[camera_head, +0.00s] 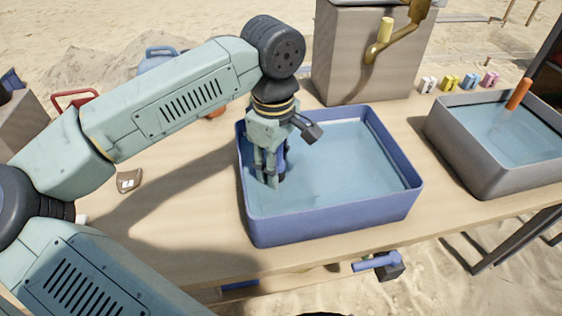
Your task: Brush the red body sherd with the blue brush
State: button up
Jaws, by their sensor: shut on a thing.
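My gripper (269,178) points down into the water inside the left part of the blue tub. It is shut on a blue upright thing, which looks like the handle of the blue brush (282,157). Only a strip of it shows beside the fingers; its bristles are hidden. I cannot make out a red body sherd. A small brown piece with a pale label (129,180) lies on the table left of the tub. A bit of an orange-red thing (215,113) shows behind my arm, mostly hidden.
The blue tub (330,224) holds water and has raised walls. A grey tub (470,165) with water and an orange handle (519,94) stands at right. Small coloured labelled blocks (450,82) and a stone block (345,55) stand behind. Bare table lies front left.

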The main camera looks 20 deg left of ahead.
aim_at(292, 170)
jog(key=shift+w+d+b, duration=0.2)
jog(key=shift+w+d, duration=0.4)
jog(key=shift+w, duration=0.3)
jog(key=shift+w+d+b, duration=0.2)
jog(key=shift+w+d, duration=0.35)
jog(key=shift+w, duration=0.3)
jog(key=shift+s+a+r+b, duration=0.15)
jog(key=shift+s+a, duration=0.25)
jog(key=shift+s, duration=0.2)
jog(key=shift+s+a+f+b, duration=0.15)
jog(key=shift+s+a, duration=0.2)
jog(key=shift+s, duration=0.2)
jog(key=shift+s+a+r+b, duration=0.15)
jog(key=shift+s+a, duration=0.25)
jog(key=shift+s, duration=0.2)
jog(key=shift+w+d+b, duration=0.15)
jog(key=shift+w+d, duration=0.45)
jog(key=shift+w, duration=0.3)
jog(key=shift+w+d+b, duration=0.15)
jog(key=shift+w+d, duration=0.4)
jog(key=shift+w, duration=0.35)
